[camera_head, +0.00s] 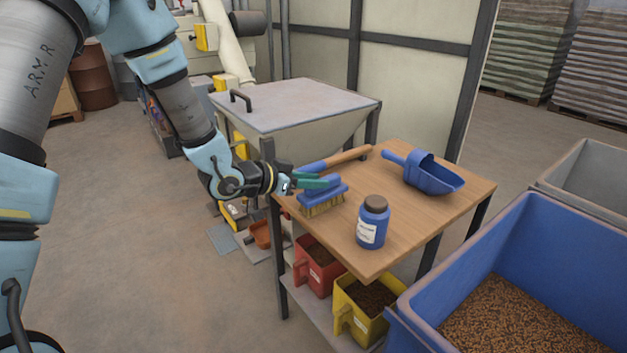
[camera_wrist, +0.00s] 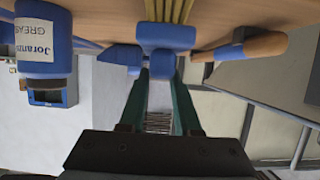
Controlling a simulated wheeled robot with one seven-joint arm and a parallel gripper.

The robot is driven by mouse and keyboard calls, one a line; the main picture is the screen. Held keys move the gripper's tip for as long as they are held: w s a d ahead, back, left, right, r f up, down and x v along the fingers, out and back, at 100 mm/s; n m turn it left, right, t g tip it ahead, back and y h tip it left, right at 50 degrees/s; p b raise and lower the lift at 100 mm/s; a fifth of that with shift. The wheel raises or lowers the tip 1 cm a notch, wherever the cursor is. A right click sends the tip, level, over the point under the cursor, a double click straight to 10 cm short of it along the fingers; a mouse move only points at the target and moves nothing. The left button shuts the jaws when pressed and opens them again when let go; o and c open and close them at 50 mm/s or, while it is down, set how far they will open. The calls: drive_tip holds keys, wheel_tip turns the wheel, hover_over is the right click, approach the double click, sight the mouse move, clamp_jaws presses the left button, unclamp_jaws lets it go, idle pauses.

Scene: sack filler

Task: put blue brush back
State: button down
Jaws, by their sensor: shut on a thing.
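The blue brush (camera_head: 338,191) has a blue block and tan bristles pointing down. It is at the near left part of the wooden table (camera_head: 392,227), low over the top; I cannot tell whether the bristles touch it. My gripper (camera_head: 316,182) reaches in from the left with green fingers shut on the brush. In the wrist view the two fingers (camera_wrist: 160,80) close on the blue brush block (camera_wrist: 165,37), with the bristles beyond it. The fingers hide part of the block in the head view.
A blue tool with a wooden handle (camera_head: 350,155) lies just behind the brush. A blue bottle (camera_head: 373,224) stands to its right front, and a blue scoop (camera_head: 432,176) lies at the back right. A blue bin (camera_head: 540,235) of pellets flanks the table. Table space between bottle and scoop is bare.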

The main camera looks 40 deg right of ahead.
drive_tip(key=c, duration=0.6)
unclamp_jaws()
drive_tip(key=shift+r, duration=0.15)
drive_tip(key=s+b+v, duration=0.1)
drive_tip(key=v, duration=1.1)
drive_tip(key=w+a+f+n+t+y, duration=0.1)
drive_tip(key=w+a+n+t+y, duration=0.2)
drive_tip(key=w+a+n+y, duration=0.55)
drive_tip(key=w+a+f+n+t+y, duration=0.1)
drive_tip(key=w+a+t, duration=0.4)
drive_tip(key=a, duration=0.8)
drive_tip(key=s+a+n+g+y, duration=0.1)
drive_tip(key=s+a+n+g, duration=0.1)
drive_tip(key=a, duration=0.3)
drive_tip(key=s+a+r+n+g+y, duration=0.1)
drive_tip(key=s+a+n, duration=0.2)
drive_tip(key=s+a, duration=0.1)
drive_tip(key=s+a+n+g+y, duration=0.1)
drive_tip(key=s+a+n+g, duration=0.1)
drive_tip(key=a, duration=0.4)
drive_tip(key=shift+s+a+r+n+g+y, duration=0.15)
drive_tip(key=shift+s+n+y, duration=0.1)
drive_tip(key=shift+s, duration=0.15)
drive_tip(key=shift+s+a+n+g+y, duration=0.1)
drive_tip(key=shift+s+n+g, duration=0.1)
drive_tip(key=shift+s, duration=0.25)
